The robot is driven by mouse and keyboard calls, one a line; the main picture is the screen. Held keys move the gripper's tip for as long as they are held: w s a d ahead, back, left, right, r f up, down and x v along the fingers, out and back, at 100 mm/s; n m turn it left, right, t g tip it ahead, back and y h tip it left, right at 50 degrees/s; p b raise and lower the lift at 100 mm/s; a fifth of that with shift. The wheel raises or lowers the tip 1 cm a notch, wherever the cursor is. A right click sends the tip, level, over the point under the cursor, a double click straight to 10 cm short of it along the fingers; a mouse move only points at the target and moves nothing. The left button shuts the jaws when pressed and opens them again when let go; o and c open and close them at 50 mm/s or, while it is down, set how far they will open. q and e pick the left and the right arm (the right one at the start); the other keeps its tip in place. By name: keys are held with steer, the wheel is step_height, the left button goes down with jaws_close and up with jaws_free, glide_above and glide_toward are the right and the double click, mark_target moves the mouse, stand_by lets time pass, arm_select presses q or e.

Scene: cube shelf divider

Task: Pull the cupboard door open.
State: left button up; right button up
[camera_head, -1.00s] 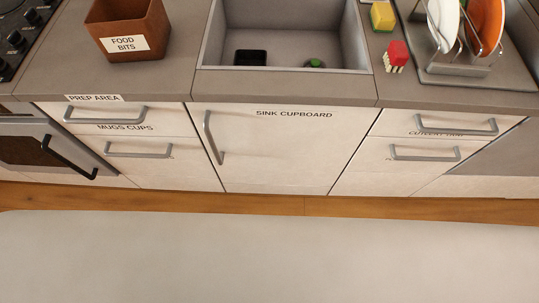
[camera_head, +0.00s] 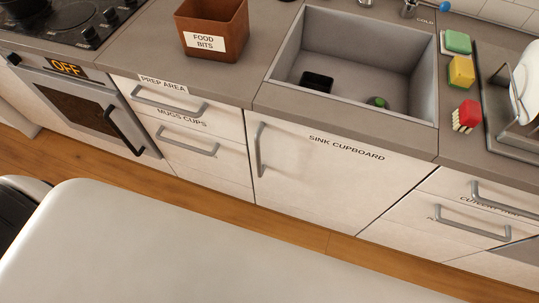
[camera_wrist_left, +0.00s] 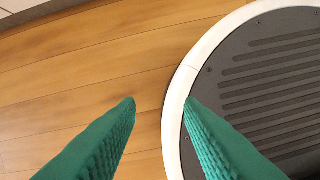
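The sink cupboard door (camera_head: 335,178) is a pale panel labelled "SINK CUPBOARD" under the sink, and it is shut. Its grey upright bar handle (camera_head: 260,150) is at the door's left edge. My left gripper (camera_wrist_left: 160,104) shows in the left wrist view as two green ridged fingers, spread apart with nothing between them. It points down over the wooden floor and the edge of a round dark base. Neither gripper shows in the head view, so both are out of sight of the handle there. My right gripper is not seen.
Drawers with bar handles flank the door, "MUGS CUPS" (camera_head: 187,140) on the left and others (camera_head: 465,220) on the right. An oven (camera_head: 85,105) stands further left. A brown food bits bin (camera_head: 212,28), sink (camera_head: 335,60) and dish rack (camera_head: 510,105) are above. Wooden floor (camera_head: 320,238) fronts the cupboards.

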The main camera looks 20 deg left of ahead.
arm_select(q)
steer(key=w+r+t+b, duration=0.2)
steer(key=w+r+t, duration=0.25)
steer(key=w, duration=0.55)
steer(key=t+h+b, duration=0.3)
steer(key=t+b, duration=0.1)
steer(key=t, duration=0.7)
glide_toward(257, 155)
steer(key=shift+g, duration=0.25)
steer(key=w, duration=0.3)
steer(key=w+d, duration=0.1)
steer(key=w, duration=0.6)
steer(key=shift+w+d+r+p, duration=0.1)
steer(key=shift+w+d+p, duration=0.2)
steer(key=shift+d+p, duration=0.1)
steer(key=shift+c, duration=0.5)
jaws_close()
